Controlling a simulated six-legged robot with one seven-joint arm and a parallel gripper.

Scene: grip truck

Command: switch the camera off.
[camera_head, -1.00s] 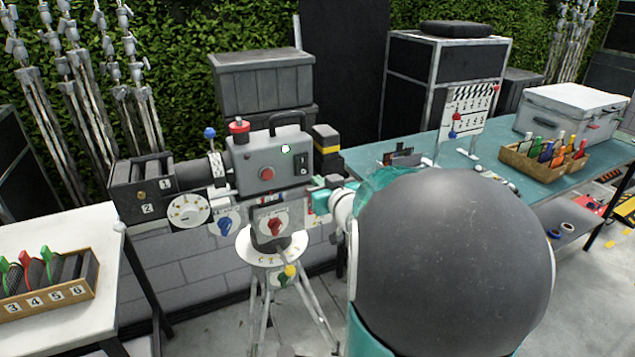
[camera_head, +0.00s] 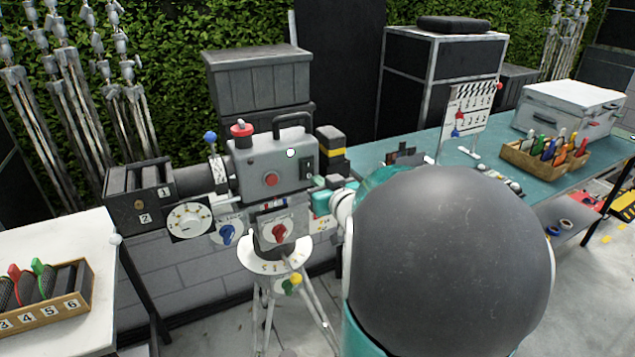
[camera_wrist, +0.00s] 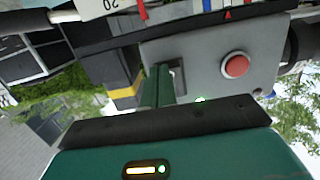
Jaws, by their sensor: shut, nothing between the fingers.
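The grey film camera (camera_head: 262,160) stands on a tripod at the left centre of the head view, with a red round button (camera_head: 271,180) and a black rocker switch (camera_head: 307,169) on its side. In the wrist view the camera body (camera_wrist: 210,45) appears upside down, with its red button (camera_wrist: 236,66) right of the fingers. My gripper (camera_wrist: 158,85) is shut and empty, its green fingers at the dark switch plate (camera_wrist: 179,78), which they partly cover. I cannot tell whether they touch the switch. In the head view my arm hides most of the gripper.
A teal table (camera_head: 405,145) at the right holds a clapperboard (camera_head: 468,108), a marker box (camera_head: 530,160) and a silver case (camera_head: 570,105). A white table (camera_head: 60,255) with a numbered slot box (camera_head: 45,310) stands at left. Tripod legs (camera_head: 300,300) stand below the camera.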

